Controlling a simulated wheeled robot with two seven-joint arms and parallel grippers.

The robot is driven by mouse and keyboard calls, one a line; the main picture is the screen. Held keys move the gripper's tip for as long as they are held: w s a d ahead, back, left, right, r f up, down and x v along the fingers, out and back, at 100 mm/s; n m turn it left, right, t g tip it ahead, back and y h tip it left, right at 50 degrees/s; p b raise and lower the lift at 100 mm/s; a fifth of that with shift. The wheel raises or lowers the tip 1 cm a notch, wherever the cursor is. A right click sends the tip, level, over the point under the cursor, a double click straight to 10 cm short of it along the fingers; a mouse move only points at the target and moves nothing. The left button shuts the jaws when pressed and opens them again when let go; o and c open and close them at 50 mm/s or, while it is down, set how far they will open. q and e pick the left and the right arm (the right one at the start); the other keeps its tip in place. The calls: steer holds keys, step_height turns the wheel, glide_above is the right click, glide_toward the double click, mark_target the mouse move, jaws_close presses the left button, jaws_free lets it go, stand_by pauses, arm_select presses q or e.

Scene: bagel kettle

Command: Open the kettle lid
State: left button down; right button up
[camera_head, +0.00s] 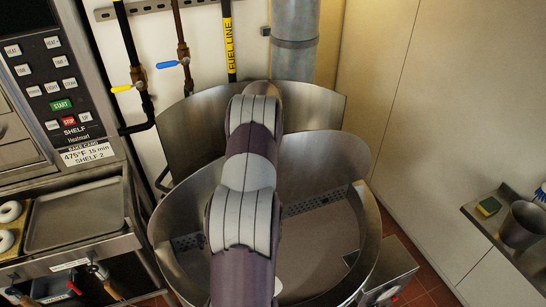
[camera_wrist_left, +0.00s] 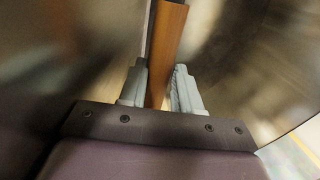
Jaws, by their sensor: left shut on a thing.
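The kettle (camera_head: 172,225) is a large round steel vessel in the middle of the head view, with its inside partly visible. A curved steel sheet (camera_head: 190,130) stands upright behind it; I cannot tell for sure whether this is the lid. My arm reaches across the kettle to this sheet and hides part of both. The left gripper is hidden there in the head view. In the left wrist view my left gripper (camera_wrist_left: 160,92) is shut on a brown bar-like handle (camera_wrist_left: 168,45), between curved metal surfaces. My right gripper is not in view.
An oven with a control panel (camera_head: 60,85) and a tray (camera_head: 75,215) stands at left. Pipes with valves (camera_head: 172,64) run down the back wall. At right, a shelf holds a sponge (camera_head: 489,206) and a metal pot (camera_head: 522,226). Some floor shows right of the kettle.

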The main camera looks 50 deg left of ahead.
arm_select(q)
steer(key=shift+w+a, duration=0.25)
steer(key=shift+a, duration=0.5)
